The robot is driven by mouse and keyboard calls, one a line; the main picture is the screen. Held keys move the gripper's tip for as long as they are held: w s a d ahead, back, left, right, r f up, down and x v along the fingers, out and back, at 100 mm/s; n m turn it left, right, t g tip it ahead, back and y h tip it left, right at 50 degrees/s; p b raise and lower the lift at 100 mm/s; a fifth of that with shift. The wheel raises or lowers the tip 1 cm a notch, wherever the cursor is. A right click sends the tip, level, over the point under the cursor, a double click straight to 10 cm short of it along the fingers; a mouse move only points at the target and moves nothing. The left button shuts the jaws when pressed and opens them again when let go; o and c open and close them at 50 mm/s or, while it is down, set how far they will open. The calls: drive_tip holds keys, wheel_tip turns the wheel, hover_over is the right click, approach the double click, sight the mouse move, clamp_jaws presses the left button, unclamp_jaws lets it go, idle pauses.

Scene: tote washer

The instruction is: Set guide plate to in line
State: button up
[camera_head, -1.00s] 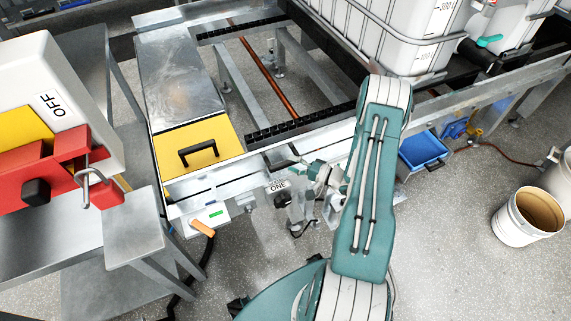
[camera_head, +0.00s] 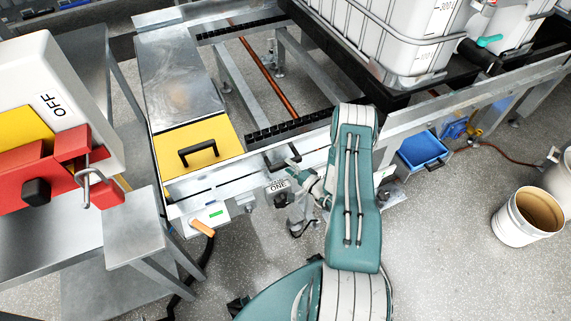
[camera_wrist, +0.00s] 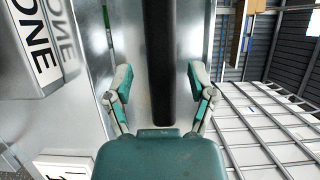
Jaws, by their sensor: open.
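A yellow plate (camera_head: 222,134) with a black handle (camera_head: 198,151) lies at the front end of the metal deck in the head view. A separate dark handle (camera_head: 282,158) sits on the metal frame to its right. I cannot tell from a marking which one is the guide plate. My gripper (camera_head: 292,172) is close in front of the frame, near that dark handle. In the wrist view my gripper (camera_wrist: 158,82) is open, with a long black bar (camera_wrist: 158,50) running between its fingers in the picture. Both fingers look apart from the bar; its depth is unclear.
A sign reading ONE (camera_head: 278,187) is just below my gripper and shows in the wrist view (camera_wrist: 36,45). A white box with an OFF label and a red bracket (camera_head: 75,165) stands at left. A blue bin (camera_head: 422,149) and white bucket (camera_head: 527,217) are right.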

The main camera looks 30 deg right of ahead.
sight(282, 169)
drive_tip(key=shift+x, duration=0.9)
clamp_jaws()
drive_tip(key=shift+s+a+f, duration=0.1)
drive_tip(key=shift+s+a, duration=0.05)
drive_tip(key=shift+s, duration=1.15)
drive_tip(key=shift+s+a, duration=0.1)
drive_tip(key=shift+s, duration=1.15)
drive_tip(key=shift+c, duration=0.6)
unclamp_jaws()
drive_tip(key=shift+o, duration=0.6)
drive_tip(key=shift+w, duration=0.1)
drive_tip(key=shift+d, duration=0.1)
